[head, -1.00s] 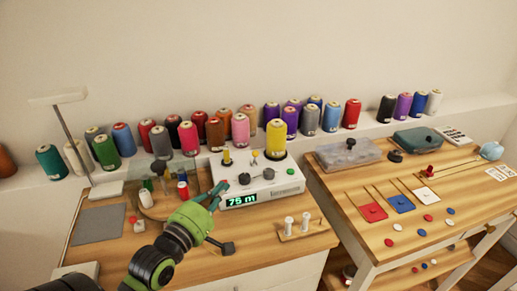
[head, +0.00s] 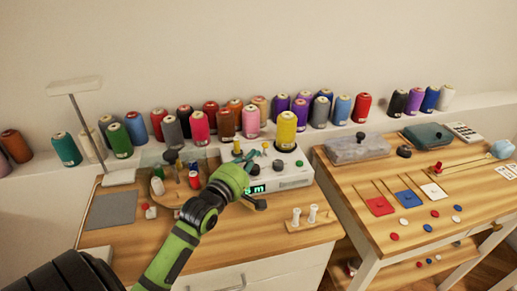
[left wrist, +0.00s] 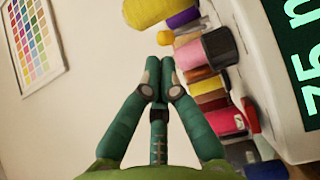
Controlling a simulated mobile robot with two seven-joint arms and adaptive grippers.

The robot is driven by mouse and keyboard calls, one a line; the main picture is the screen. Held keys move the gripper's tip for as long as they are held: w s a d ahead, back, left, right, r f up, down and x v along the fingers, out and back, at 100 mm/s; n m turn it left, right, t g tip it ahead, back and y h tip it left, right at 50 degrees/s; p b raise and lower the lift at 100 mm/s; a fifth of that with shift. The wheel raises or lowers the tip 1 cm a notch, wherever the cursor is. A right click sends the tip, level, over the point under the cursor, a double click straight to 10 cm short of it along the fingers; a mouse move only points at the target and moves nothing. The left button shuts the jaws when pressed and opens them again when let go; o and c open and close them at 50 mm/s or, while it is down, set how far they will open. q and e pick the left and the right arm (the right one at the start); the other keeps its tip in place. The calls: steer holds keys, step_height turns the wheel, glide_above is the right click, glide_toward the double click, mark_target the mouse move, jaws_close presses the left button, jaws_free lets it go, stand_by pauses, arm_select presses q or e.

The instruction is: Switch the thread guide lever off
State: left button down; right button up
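The white thread winder (head: 293,180) stands at the back of the left table with a green-lit display and a large yellow spool (head: 286,130) on top. Small knobs and pegs sit on its top, including a grey knob (head: 277,165). I cannot tell surely which is the thread guide lever; my gripper covers part of the top. My left gripper (head: 250,156) is over the winder's left part. In the left wrist view its fingers (left wrist: 159,70) are together with nothing visible between them. The winder's side and display (left wrist: 299,95) show at the right there. My right gripper is not in view.
Thread spools line the ledge behind, such as a pink one (head: 251,121). A round wooden stand with small spools is left of my arm. A small wooden holder (head: 313,224) with white spools stands in front of the winder. A second table (head: 385,235) is on the right.

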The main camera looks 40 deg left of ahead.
mark_target(265, 143)
arm_select(q)
steer(key=shift+w+a, duration=0.15)
steer(key=shift+w, duration=1.6)
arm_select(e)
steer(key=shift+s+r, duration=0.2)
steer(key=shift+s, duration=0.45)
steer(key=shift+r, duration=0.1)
